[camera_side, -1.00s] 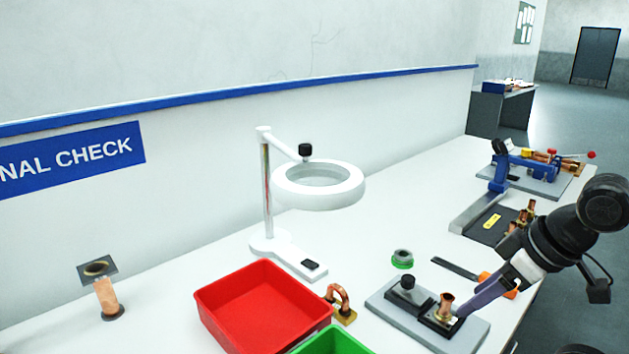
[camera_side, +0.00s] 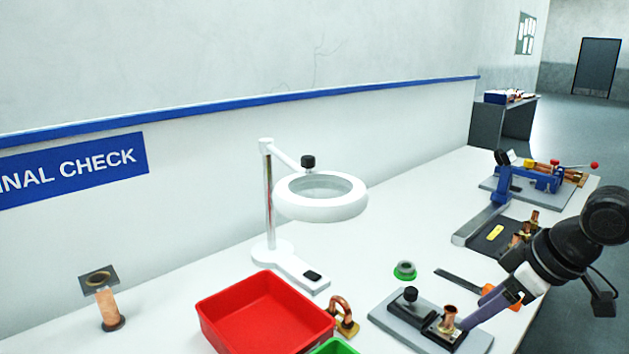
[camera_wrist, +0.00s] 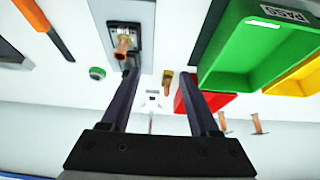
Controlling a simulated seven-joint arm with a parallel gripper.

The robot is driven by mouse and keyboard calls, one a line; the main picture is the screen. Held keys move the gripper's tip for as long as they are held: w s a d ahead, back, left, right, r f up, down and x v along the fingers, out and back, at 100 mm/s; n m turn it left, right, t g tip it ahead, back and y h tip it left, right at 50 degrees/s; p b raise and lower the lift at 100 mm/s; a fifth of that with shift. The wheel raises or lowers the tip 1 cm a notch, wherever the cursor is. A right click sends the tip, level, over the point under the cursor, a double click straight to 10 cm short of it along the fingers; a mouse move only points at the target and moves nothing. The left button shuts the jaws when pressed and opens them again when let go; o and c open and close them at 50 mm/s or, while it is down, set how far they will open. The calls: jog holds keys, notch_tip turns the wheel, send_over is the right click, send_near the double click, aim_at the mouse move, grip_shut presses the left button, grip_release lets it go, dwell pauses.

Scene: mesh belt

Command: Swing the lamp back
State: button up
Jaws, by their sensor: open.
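The lamp (camera_side: 320,207) is a white magnifier ring on an upright post with a white foot, standing behind the red tray. Its ring hangs over the bench at the end of a short arm with a black knob (camera_side: 308,161). In the wrist view, a small white shape far off between the fingers may be part of the lamp; I cannot tell. My gripper (camera_side: 463,324) is at the right front, by the grey fixture (camera_side: 400,330), well apart from the lamp. In the wrist view my gripper (camera_wrist: 158,78) has its two fingers apart with nothing held.
A copper fitting (camera_side: 448,318) stands in the fixture by my fingers. The red tray (camera_side: 222,335) and green tray (camera_wrist: 245,78) lie in front of the lamp. A copper elbow (camera_side: 345,322) and a green-ringed part (camera_side: 404,271) are between lamp and fixture. A blue clamp tool (camera_side: 540,180) is behind.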

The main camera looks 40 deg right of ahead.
jog(key=w+d+r+m+t+h, duration=0.1)
jog(key=w+d+r+t, duration=0.1)
jog(key=w+r+t, duration=0.95)
jog(key=w+a+r+n+y, duration=0.2)
jog(key=w+r+n+y, duration=0.1)
jog(key=y, duration=0.1)
jog(key=w+a+r+n+g+y, duration=0.1)
jog(key=w+a+r+n+y, duration=0.1)
jog(key=r+n+y, duration=0.2)
jog(key=w+a+r+n+g+y, duration=0.1)
jog(key=w+a+r+n+y, duration=0.2)
jog(key=r+y, duration=0.1)
jog(key=shift+w+a+y, duration=0.1)
jog(key=shift+w+y, duration=0.25)
jog(key=shift+y, duration=0.35)
jog(key=d+f+g, duration=0.1)
jog(key=f+g, duration=0.1)
jog(key=m+h, duration=0.1)
send_near(308, 157)
jog(key=shift+t, duration=0.45)
jog(key=x, duration=0.6)
jog(key=f+x, duration=0.1)
jog(key=x, duration=0.3)
jog(key=shift+a, duration=0.1)
